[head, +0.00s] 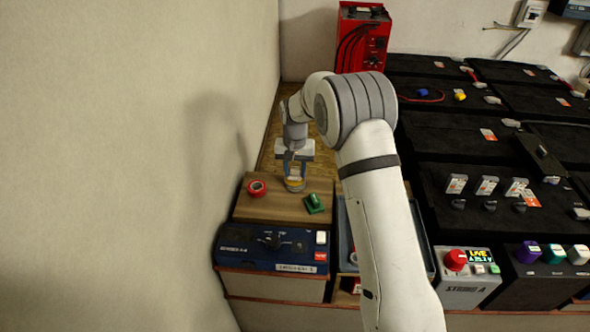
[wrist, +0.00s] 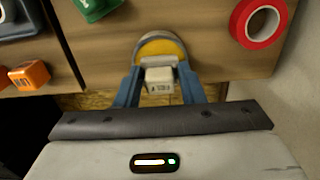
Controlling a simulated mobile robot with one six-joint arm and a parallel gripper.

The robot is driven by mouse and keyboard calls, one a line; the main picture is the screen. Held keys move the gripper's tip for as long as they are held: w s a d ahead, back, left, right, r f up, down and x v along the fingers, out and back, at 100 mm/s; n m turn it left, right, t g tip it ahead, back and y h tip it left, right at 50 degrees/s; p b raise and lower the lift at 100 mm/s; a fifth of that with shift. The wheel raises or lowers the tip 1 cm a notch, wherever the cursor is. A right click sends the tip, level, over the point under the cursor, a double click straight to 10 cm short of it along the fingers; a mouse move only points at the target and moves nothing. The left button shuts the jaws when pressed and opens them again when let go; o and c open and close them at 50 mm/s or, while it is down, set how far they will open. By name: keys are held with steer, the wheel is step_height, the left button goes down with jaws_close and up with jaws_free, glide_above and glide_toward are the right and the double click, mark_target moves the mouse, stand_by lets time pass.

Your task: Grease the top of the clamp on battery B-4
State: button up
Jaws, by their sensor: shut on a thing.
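My gripper (head: 296,166) points down over the wooden top at the left. I cannot tell whether the held piece touches the tin's contents. Black batteries (head: 455,137) with clamps and orange-white labels fill the right side of the head view. I cannot read which one is B-4.
A red tape roll (head: 257,188) and a green object (head: 314,203) lie on the wooden top (head: 275,207), on either side of the tin. A blue device (head: 272,247) and a Studio A box (head: 466,277) stand in front. A wall is close at left. A red unit (head: 362,38) stands behind.

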mark_target(295, 168)
steer(key=shift+f, duration=0.55)
stand_by(1.2)
steer(key=shift+r+p, duration=2.05)
steer(key=shift+r, duration=1.5)
